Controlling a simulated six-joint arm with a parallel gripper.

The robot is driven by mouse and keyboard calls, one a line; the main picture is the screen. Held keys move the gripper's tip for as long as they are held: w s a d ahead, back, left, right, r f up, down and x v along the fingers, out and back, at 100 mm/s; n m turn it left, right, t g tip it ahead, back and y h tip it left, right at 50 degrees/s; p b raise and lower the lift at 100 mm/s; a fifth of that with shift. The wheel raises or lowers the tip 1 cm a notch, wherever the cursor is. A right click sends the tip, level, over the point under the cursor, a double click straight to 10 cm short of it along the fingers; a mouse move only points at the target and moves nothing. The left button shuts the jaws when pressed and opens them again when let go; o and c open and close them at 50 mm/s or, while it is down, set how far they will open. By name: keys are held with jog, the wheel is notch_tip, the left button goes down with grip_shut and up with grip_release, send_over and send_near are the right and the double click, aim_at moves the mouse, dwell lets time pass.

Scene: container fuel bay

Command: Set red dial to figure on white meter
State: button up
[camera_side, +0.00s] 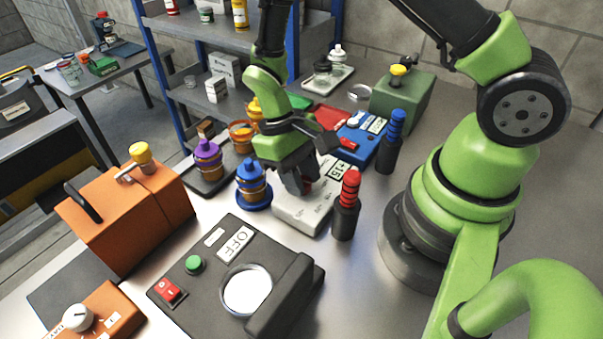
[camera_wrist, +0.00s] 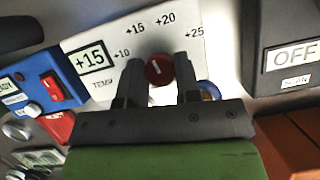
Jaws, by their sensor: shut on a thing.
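The white meter (camera_side: 300,213) lies flat on the bench, partly under my gripper (camera_side: 305,180). Its display (camera_wrist: 90,60) reads +15, beside the word TEMP. Its printed scale (camera_wrist: 165,19) shows +10, +15, +20 and +25 around the red dial (camera_wrist: 157,70). The dial has a short white pointer line on its face, tilted toward the upper part of the scale; which mark it meets is hard to tell. In the wrist view my gripper (camera_wrist: 158,80) has one finger on each side of the dial and is shut on it. The side view mostly hides the dial.
A blue device (camera_side: 362,138) stands behind the meter. A blue-based bottle (camera_side: 252,180) is on the left. A dark OFF box (camera_side: 205,238) lies in front.

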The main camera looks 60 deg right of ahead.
jog(key=shift+n+h, duration=0.5)
jog(key=shift+n, duration=0.6)
jog(key=o, duration=0.9)
jog(key=v, duration=1)
